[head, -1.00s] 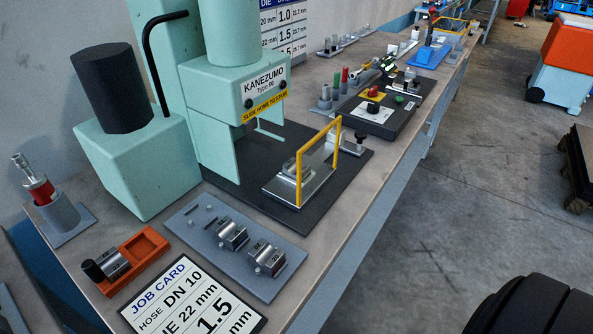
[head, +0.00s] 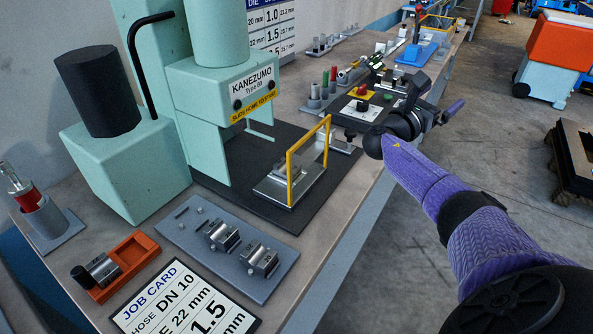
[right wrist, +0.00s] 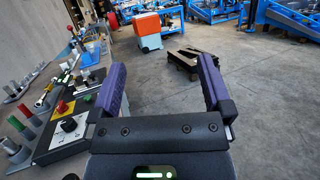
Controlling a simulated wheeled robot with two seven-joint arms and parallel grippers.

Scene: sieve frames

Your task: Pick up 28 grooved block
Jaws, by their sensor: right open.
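Two silver grooved blocks, a rear one (head: 222,236) and a front one (head: 260,261), sit on a grey plate (head: 190,238) in the head view. Another silver grooved block (head: 103,268) lies in an orange tray (head: 137,252) to the left. The numbers on the blocks are too small to read surely, so I cannot tell which is 28. My right gripper (head: 428,100) is open and empty, well to the right of and beyond the blocks, near the bench's edge. Its two purple fingers stand apart in the right wrist view (right wrist: 161,66), where no grooved block is recognisable. My left gripper is not in view.
A pale green press (head: 225,100) stands behind the plate, with a yellow guard frame (head: 290,178) on its dark base. A job card (head: 185,305) lies in front. A control box (head: 372,108) is near my right gripper.

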